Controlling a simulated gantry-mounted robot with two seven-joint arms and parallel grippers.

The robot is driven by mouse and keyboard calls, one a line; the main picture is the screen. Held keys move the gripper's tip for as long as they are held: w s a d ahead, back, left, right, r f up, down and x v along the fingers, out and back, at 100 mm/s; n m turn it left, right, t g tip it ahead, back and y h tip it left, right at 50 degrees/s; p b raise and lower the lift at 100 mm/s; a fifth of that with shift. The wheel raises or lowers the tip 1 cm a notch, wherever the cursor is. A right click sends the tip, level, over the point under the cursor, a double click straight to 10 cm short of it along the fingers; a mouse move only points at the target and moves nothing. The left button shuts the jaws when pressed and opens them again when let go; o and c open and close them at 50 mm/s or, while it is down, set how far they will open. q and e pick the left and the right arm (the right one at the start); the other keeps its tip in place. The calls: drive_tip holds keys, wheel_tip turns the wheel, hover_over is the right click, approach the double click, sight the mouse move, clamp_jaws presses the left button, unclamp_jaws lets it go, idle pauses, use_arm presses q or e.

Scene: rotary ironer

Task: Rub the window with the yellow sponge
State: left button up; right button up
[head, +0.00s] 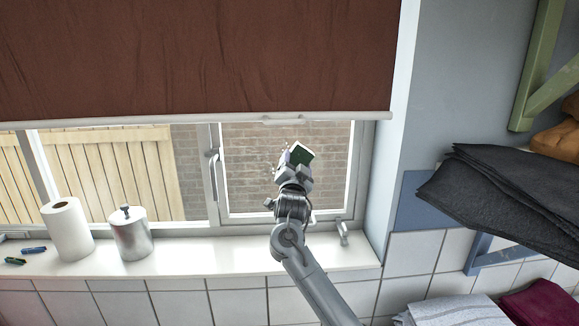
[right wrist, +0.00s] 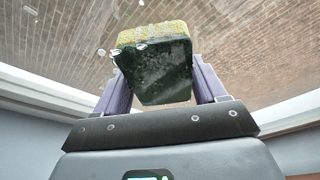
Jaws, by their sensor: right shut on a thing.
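The window (head: 245,170) is a white-framed pane with a brick wall behind it, in the middle of the head view. My right gripper (head: 293,165) is raised in front of its right-hand pane. It is shut on the sponge (head: 301,153), which shows a dark green side in the head view. In the right wrist view the sponge (right wrist: 155,70) sits between the two fingers, with a yellow far layer and a dark green near layer. Small whitish blobs show at its upper left edge. I cannot tell whether the sponge touches the glass. My left gripper is not in view.
A brown blind (head: 200,60) covers the window's upper part. A paper towel roll (head: 67,230) and a metal canister (head: 130,233) stand on the sill's left. Window handles (head: 214,172) stick out from the frame. Dark folded cloths (head: 500,195) lie on a shelf at right.

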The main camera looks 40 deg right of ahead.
sight(327, 157)
drive_tip(key=shift+s+d, duration=0.4)
drive_tip(key=shift+d, duration=0.2)
drive_tip(key=shift+s+d, duration=0.35)
drive_tip(key=shift+d, duration=0.2)
drive_tip(key=shift+s+d+f+b, duration=0.15)
drive_tip(key=shift+s+d, duration=0.2)
drive_tip(key=shift+d, duration=0.25)
drive_tip(key=shift+s+d+r+b, duration=0.1)
drive_tip(key=shift+s+d+b, duration=0.1)
drive_tip(key=shift+s+d, duration=0.25)
drive_tip(key=shift+s+d+f+b, duration=0.15)
drive_tip(key=shift+s+d, duration=0.1)
drive_tip(key=shift+d, duration=0.45)
drive_tip(key=shift+s+d+r, duration=0.1)
drive_tip(key=shift+s+d, duration=0.3)
drive_tip(key=shift+d, duration=0.2)
drive_tip(key=shift+s+d+r, duration=0.1)
drive_tip(key=shift+s+d, duration=0.3)
drive_tip(key=shift+d, duration=0.15)
drive_tip(key=shift+f, duration=0.1)
drive_tip(key=shift+w, duration=0.1)
